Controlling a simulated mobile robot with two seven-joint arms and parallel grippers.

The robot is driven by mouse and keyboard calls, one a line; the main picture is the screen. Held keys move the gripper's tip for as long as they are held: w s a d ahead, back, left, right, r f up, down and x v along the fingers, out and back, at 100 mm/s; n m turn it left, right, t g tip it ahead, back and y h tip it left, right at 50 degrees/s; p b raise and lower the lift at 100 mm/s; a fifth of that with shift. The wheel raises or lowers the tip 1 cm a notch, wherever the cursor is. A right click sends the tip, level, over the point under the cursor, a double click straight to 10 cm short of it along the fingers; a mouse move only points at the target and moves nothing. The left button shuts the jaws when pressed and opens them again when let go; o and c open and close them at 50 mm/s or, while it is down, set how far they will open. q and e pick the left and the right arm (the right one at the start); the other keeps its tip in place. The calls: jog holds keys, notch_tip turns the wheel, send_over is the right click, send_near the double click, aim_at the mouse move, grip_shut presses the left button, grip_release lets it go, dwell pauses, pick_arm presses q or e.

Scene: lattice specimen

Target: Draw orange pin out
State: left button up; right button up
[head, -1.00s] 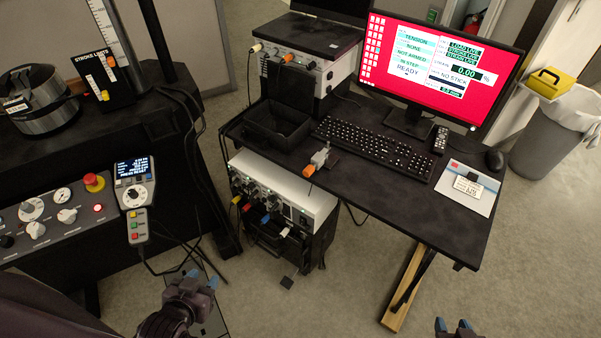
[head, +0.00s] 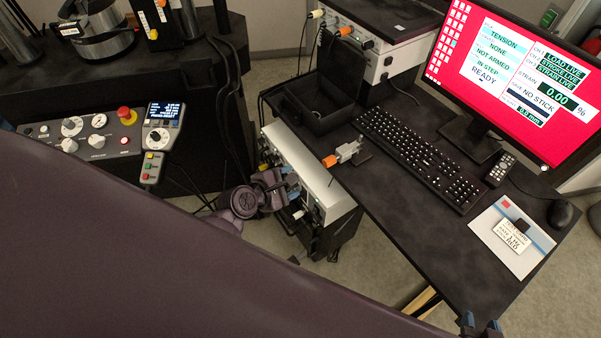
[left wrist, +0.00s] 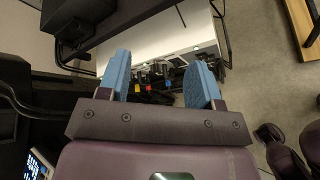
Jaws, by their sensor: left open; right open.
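Several orange parts show in the head view, and I cannot tell which is the orange pin. One orange piece (head: 330,161) is on a small grey fitting on the desk. An orange plug (head: 345,31) is in the upper instrument. My left gripper (head: 279,186) is at the front of the lower instrument (head: 318,185) and hides part of its plugs. In the left wrist view my left gripper (left wrist: 160,68) is open and empty, with small coloured plugs (left wrist: 150,80) beyond its blue fingers. My right gripper (head: 482,326) is open at the bottom edge, mostly cut off.
A control panel (head: 90,138) with a red stop button and a handset (head: 157,140) is at the left. Dark cables hang between the panel and the instruments.

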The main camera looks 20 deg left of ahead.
aim_at(325, 163)
pick_arm(q)
jog(key=w+d+n, duration=0.1)
jog(key=w+d, duration=0.1)
jog(key=w, duration=0.2)
jog(key=w+d+f+n+h+b, duration=0.1)
jog(key=w+d+n, duration=0.1)
jog(key=w, duration=0.2)
jog(key=w+d+f+n+b, duration=0.1)
jog(key=w+d+n, duration=0.1)
jog(key=w, duration=0.2)
jog(key=shift+w+d+f+h, duration=0.1)
jog(key=shift+w+f+h, duration=0.05)
jog(key=shift+f+h, duration=0.15)
jog(key=shift+w, duration=0.15)
